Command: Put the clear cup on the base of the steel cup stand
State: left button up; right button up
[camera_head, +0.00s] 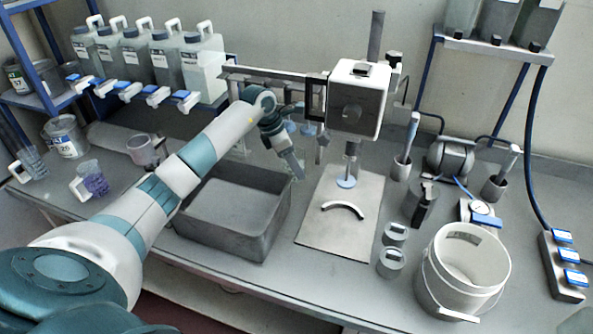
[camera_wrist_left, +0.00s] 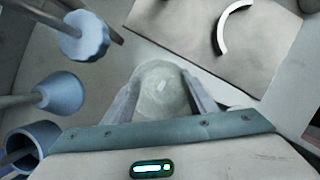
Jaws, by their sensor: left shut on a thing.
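My left gripper (camera_head: 297,170) hangs above the back right corner of the grey basin, just left of the steel stand base. In the left wrist view its fingers (camera_wrist_left: 160,100) are shut on the round clear cup (camera_wrist_left: 158,78). The cup is hard to make out in the head view. The base also shows in the left wrist view (camera_wrist_left: 190,30), beyond the cup. My right gripper is not in view.
The grey basin (camera_head: 268,240) lies left of the base. Blue-grey stirrer ends (camera_wrist_left: 85,36) stand left of the cup in the wrist view. Two small grey pots (camera_head: 391,262) and a white bucket (camera_head: 433,275) stand right of the base. The front of the base is bare.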

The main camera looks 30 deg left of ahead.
pick_arm(q)
jog(key=shift+f, duration=0.15)
jog(key=shift+f, duration=0.1)
notch_tip(320, 180, down, 3)
jog(key=shift+r+p, duration=0.15)
jog(key=shift+p, duration=0.5)
jog(key=shift+f, duration=0.4)
